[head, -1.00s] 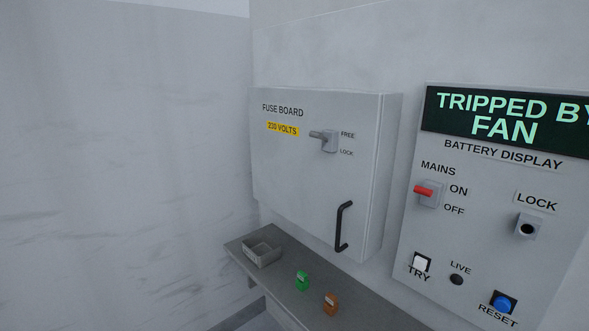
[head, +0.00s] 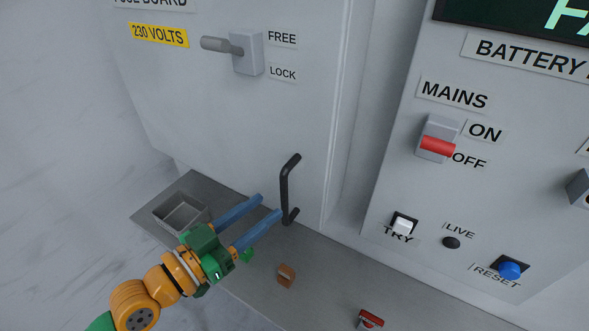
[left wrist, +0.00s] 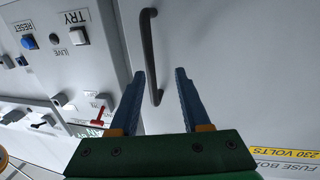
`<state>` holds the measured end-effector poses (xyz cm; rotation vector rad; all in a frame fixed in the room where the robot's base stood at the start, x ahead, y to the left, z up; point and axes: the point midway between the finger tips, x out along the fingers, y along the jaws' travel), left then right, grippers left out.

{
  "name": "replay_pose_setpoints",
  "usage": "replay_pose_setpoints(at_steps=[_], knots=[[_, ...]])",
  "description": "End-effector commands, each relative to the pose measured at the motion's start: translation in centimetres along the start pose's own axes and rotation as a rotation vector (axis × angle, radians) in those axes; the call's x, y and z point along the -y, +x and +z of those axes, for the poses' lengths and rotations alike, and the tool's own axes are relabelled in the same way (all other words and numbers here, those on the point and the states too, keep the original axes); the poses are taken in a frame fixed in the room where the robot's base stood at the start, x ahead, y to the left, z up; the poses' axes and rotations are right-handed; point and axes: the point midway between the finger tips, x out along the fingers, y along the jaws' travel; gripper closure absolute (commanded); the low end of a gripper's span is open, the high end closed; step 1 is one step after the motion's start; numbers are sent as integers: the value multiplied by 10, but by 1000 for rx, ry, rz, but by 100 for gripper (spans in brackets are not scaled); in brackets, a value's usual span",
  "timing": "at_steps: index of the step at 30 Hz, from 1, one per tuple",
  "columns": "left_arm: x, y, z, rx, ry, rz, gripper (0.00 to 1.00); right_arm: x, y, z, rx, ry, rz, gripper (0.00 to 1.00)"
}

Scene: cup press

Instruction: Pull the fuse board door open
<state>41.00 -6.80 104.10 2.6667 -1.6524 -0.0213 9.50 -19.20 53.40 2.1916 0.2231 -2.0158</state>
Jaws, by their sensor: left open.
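The fuse board door (head: 230,120) is a pale grey panel and looks closed. Its black bar handle (head: 284,185) stands upright near the door's lower right edge. A grey lever (head: 222,45) above points left, level with the FREE label. My left gripper (head: 268,206) is open, its two blue fingers pointing at the handle from the lower left. In the left wrist view the handle (left wrist: 148,45) runs down between the fingertips (left wrist: 158,75). I cannot tell whether they touch it. My right gripper is not in view.

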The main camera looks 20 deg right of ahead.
Motion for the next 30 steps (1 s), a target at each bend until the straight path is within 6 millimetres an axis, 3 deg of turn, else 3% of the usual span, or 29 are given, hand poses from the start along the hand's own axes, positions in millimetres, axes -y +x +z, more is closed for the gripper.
replay_pose_setpoints(at_steps=[3, 9, 18, 23, 24, 30], knots=[[-1, 24, -6, -2, -4, 1, 53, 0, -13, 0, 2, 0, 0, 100], [0, 57, -2, -1, -4, -1, 53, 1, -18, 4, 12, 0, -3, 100], [1, 64, 0, 1, -2, -3, 53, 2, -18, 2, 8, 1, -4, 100], [1, 64, 0, 0, -3, -3, 96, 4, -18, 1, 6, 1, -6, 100], [1, 64, 0, 0, -3, -3, 100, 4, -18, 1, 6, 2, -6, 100], [1, 63, 0, 0, -3, -3, 100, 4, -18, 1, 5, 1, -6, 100]])
